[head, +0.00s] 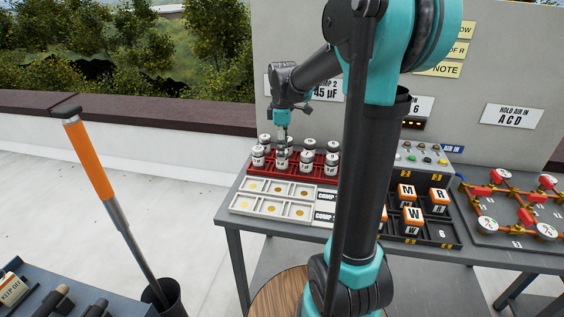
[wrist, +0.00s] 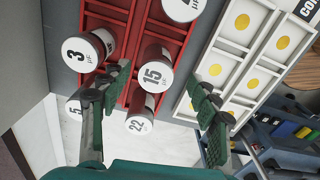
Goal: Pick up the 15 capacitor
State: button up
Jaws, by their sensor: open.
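The 15 capacitor (wrist: 156,75) is a white-topped can with a dark rim, upright in the red rack (wrist: 168,34). In the wrist view it lies between the two fingers of my gripper (wrist: 166,86), nearer the left finger. In the head view my gripper (head: 282,146) points down over the front row of the red rack (head: 302,176), at the second can from the left, and partly covers it. My gripper is open and holds nothing. The gap between the fingertips and the can's top is hard to judge.
Neighbouring cans are close: the 22 capacitor (wrist: 140,122), the 3 capacitor (wrist: 85,53) and the 5 capacitor (wrist: 75,108). A white tray (wrist: 241,49) with yellow discs lies right of the rack. In the head view, lettered orange blocks (head: 413,214) and red-handled valves (head: 505,200) stand further right.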

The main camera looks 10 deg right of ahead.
aim_at(281, 167)
jog(key=shift+w+f, duration=0.15)
jog(key=shift+f, duration=1.2)
jog(key=shift+w+f, duration=0.1)
jog(key=shift+f, duration=1.2)
jog(key=shift+c, duration=0.5)
jog(key=c, duration=1.2)
jog(key=shift+r, duration=0.15)
